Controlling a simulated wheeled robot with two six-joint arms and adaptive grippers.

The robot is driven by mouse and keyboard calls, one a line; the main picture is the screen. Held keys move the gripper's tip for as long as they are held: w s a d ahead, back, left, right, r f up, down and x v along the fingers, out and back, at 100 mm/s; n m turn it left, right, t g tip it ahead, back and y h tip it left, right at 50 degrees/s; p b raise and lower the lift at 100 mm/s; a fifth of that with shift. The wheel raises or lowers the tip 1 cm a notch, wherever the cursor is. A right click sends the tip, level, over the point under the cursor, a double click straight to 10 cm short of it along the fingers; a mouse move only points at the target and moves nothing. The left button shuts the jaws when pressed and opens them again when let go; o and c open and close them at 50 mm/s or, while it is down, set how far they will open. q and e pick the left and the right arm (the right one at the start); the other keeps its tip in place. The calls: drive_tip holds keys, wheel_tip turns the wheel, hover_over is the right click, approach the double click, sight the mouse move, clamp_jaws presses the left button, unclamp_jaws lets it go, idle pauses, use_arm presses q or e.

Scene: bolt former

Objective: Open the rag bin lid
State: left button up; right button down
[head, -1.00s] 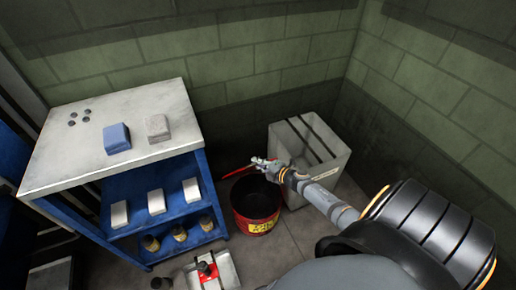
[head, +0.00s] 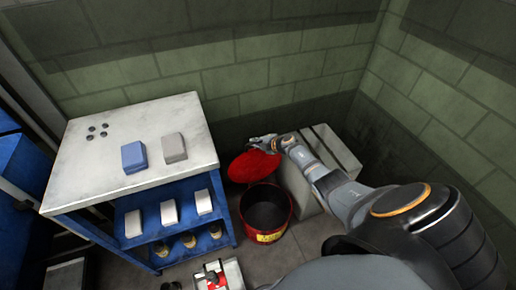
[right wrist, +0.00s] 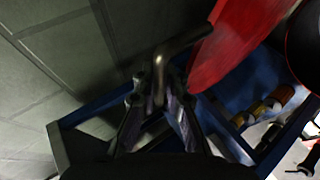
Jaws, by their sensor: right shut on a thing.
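The rag bin (head: 266,238) is a round red can with a yellow label, standing on the floor right of the blue cart. Its mouth is uncovered and its inside looks dark. The round red lid (head: 250,167) is swung up and back behind the bin, its broad face showing. It also shows in the right wrist view (right wrist: 232,45). My right gripper (head: 274,146) is at the lid's upper right edge. In the right wrist view its fingers (right wrist: 160,88) are shut on a bent metal handle (right wrist: 182,47) beside the lid. My left gripper is in neither view.
A blue cart with a pale top (head: 105,165) stands left of the bin, with blocks on top and boxes on its shelf. A pale slotted box (head: 335,150) stands behind right, partly hidden by my arm. A tray with a red item (head: 232,272) lies in front.

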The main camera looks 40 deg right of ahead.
drive_tip(key=shift+w+d+r+b, duration=0.1)
drive_tip(key=shift+w+d+b, duration=0.05)
drive_tip(key=shift+w, duration=0.5)
drive_tip(key=shift+w+d+b, duration=0.15)
drive_tip(key=shift+w, duration=0.45)
drive_tip(key=c, duration=1.4)
unclamp_jaws()
drive_tip(key=shift+s, duration=0.1)
drive_tip(key=shift+s+d+r, duration=0.2)
drive_tip(key=shift+s+d, duration=0.1)
drive_tip(key=shift+s, duration=0.3)
drive_tip(key=v, duration=1)
drive_tip(key=shift+s+r, duration=0.2)
drive_tip(key=shift+r, duration=0.15)
